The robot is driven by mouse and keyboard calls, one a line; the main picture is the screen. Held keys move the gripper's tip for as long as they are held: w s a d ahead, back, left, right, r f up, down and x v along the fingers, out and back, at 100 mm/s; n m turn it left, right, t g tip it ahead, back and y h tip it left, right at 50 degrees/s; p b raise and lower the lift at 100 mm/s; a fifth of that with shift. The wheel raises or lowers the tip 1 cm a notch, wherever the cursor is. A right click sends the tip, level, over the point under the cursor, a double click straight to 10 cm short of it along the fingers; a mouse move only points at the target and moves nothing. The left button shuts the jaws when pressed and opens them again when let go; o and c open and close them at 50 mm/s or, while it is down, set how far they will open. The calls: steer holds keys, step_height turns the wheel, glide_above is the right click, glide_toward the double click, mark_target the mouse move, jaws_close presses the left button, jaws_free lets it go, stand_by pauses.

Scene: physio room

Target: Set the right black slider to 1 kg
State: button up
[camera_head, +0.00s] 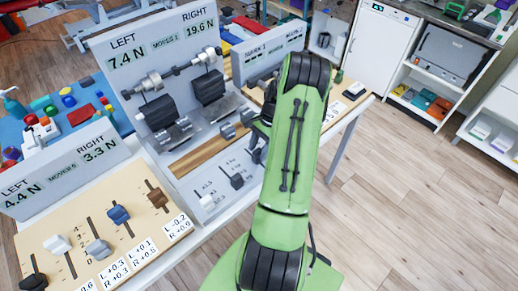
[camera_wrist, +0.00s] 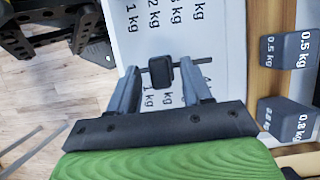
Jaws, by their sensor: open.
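In the head view, a white panel carries a white slider (camera_head: 207,202) on the left and a black slider (camera_head: 237,181) to its right, with printed marks beside them. My gripper (camera_head: 259,142) is just up and right of the black slider there, partly hidden by my green arm. In the wrist view, my gripper (camera_wrist: 162,75) is open, with a black slider knob (camera_wrist: 161,72) showing between its fingertips. I see no clear contact, and cannot tell how far the fingers reach around it. Rotated kg labels (camera_wrist: 153,25) lie around the knob; one finger covers part of them.
Grey weights marked 0.5 kg (camera_wrist: 288,50) and 0.8 kg (camera_wrist: 286,122) stand on a wooden strip beside the panel. A board with several sliders (camera_head: 70,215) is at lower left. A display stand (camera_head: 110,75) with two large weights rises behind. Open floor (camera_head: 410,200) is on the right.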

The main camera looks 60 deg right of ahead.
steer(key=shift+c, duration=0.3)
jaws_close()
